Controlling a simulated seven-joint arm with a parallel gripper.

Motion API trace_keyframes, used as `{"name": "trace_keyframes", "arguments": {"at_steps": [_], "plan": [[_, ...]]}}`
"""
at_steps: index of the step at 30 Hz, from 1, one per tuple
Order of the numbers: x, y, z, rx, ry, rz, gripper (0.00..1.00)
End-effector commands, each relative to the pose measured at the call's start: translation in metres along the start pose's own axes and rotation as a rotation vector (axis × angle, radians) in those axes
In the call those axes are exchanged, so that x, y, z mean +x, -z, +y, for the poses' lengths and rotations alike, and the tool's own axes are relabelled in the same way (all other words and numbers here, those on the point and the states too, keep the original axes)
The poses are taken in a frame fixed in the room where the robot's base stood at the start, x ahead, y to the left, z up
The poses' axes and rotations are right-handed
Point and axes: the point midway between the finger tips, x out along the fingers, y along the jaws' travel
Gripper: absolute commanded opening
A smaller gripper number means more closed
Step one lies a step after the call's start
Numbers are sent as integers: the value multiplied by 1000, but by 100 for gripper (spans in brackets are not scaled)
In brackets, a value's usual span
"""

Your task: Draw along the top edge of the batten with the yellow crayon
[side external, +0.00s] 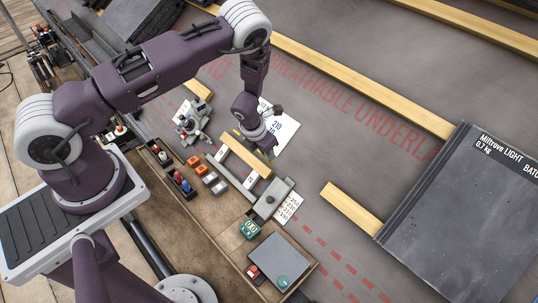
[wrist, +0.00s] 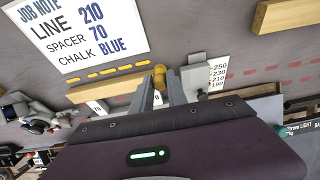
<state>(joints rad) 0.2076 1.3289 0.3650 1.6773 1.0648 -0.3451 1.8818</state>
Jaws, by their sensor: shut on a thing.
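My gripper (wrist: 160,82) is shut on the yellow crayon (wrist: 160,74), which stands between the two grey fingers in the wrist view. The crayon's drawing tip cannot be made out. The short pale wooden batten (wrist: 108,90) lies just left of the fingers. A row of yellow dashes (wrist: 108,72) runs along its upper edge, between it and the white job note (wrist: 85,30). In the side view my gripper (side external: 268,150) is low over the work, beside the batten (side external: 246,157) and the note (side external: 284,128); the crayon is too small to tell there.
A grey block with a knob (side external: 268,200) and a number card (side external: 287,208) are close to the batten's lower end. Orange and grey small blocks (side external: 200,168) lie left of it.

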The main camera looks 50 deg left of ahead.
Motion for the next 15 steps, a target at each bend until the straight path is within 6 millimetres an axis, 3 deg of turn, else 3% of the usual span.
{"name": "trace_keyframes", "arguments": {"at_steps": [15], "plan": [[-64,5,0,-1,0,-1,0]]}}
